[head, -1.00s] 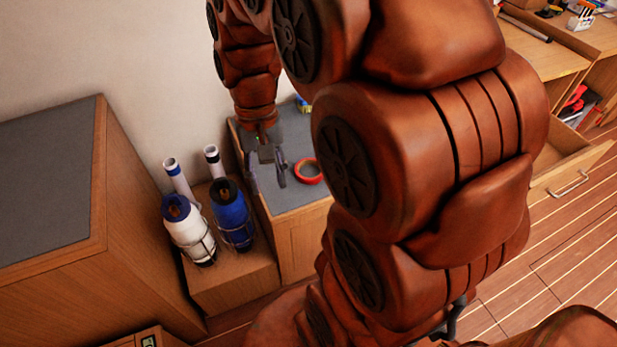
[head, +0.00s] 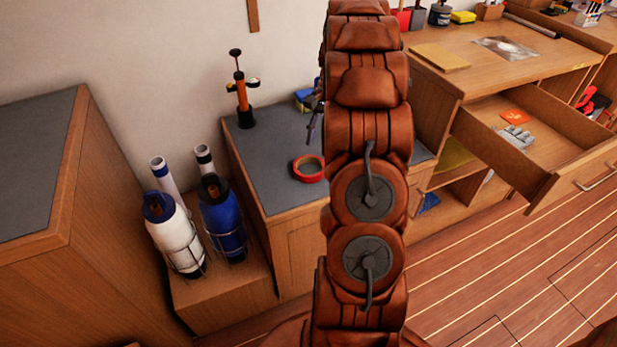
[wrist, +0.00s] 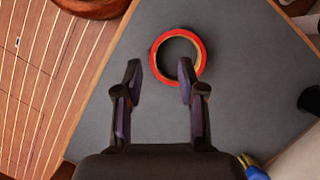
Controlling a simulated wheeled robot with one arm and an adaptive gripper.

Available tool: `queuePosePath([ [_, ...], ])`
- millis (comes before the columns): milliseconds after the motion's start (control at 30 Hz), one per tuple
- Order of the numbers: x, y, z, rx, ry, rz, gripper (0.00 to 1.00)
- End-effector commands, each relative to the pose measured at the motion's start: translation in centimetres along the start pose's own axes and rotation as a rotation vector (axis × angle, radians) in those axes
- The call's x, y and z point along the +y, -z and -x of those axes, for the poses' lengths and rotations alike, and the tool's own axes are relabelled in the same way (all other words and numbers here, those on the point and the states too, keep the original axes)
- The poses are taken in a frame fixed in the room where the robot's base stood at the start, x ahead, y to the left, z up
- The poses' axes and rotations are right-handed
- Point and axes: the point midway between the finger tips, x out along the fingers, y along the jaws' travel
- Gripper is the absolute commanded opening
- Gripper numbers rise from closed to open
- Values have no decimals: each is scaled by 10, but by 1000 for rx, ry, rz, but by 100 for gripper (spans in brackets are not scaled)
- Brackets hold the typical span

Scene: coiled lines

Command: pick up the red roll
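The red roll (head: 309,169) lies flat on the grey top of a low cabinet (head: 275,172) in the head view. In the wrist view the red roll (wrist: 203,62) shows as a ring on the grey surface, ahead of the fingertips and to the right of centre. My gripper (wrist: 159,76) is open and empty, with its two dark fingers wide apart. The right fingertip overlaps the roll's lower inner area in the picture; I cannot tell the height between them. In the head view my arm hides most of the gripper.
An orange and black hand pump (head: 241,95) stands at the back of the same top. A blue and yellow object (head: 305,98) lies near it. White and blue bottles (head: 228,222) stand in racks at left. An open drawer (head: 540,140) juts out at right.

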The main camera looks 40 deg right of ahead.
Motion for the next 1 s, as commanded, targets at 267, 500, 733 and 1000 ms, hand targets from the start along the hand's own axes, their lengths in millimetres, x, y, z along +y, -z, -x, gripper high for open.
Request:
queuePosePath([
  [267,13,44,-19,-18,30,-85,40],
  [500,13,45,-34,-18,33,-89,40],
  [733,14,44,-47,-20,31,-88,40],
  [1000,15,40,-71,-19,30,-89,40],
])
